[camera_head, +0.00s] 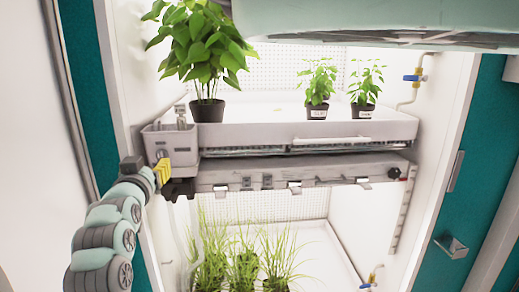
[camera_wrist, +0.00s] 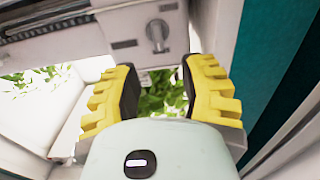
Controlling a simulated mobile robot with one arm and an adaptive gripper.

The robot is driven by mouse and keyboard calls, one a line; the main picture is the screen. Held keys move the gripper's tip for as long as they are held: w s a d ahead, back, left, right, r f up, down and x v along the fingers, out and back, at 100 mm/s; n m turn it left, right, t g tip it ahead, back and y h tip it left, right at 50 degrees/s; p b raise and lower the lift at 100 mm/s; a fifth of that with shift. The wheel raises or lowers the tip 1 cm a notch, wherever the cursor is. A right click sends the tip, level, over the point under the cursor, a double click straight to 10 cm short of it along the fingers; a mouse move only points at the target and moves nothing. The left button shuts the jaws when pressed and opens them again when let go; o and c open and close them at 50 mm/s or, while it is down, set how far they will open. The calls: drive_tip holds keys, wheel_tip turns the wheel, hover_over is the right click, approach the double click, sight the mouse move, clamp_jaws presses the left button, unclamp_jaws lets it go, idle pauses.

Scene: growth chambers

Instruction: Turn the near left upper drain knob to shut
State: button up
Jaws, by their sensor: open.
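The drain knob (camera_wrist: 158,35) is a small grey round knob with a short lever, on the front of a pale grey box. In the wrist view its lever points roughly down the picture. The box (camera_head: 180,137) sits at the left front corner of the upper shelf in the head view, where the knob is small and hard to make out beside my fingers. My gripper (camera_wrist: 157,78) has its two yellow fingers spread apart with nothing between them. The knob lies beyond the fingertips, apart from them. My gripper also shows at the box's front in the head view (camera_head: 163,172).
A large leafy potted plant (camera_head: 206,60) stands just behind the box. Two small labelled pots (camera_head: 317,110) stand further right on the upper shelf (camera_head: 260,133). Grassy plants (camera_head: 240,255) stand below. A blue-handled valve (camera_head: 413,77) is on the right wall.

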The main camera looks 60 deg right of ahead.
sight(158, 157)
drive_tip(key=p+x, duration=0.1)
drive_tip(key=x, duration=0.6)
drive_tip(key=shift+s+d+p, duration=0.1)
drive_tip(key=shift+s+p, duration=0.05)
drive_tip(key=shift+p, duration=0.2)
drive_tip(key=shift+w+d, duration=0.35)
drive_tip(key=shift+d, duration=0.05)
drive_tip(key=shift+o, duration=0.3)
drive_tip(key=shift+a, duration=0.1)
drive_tip(key=c, duration=0.7)
drive_tip(key=shift+f, duration=0.1)
clamp_jaws()
drive_tip(key=shift+f, duration=0.1)
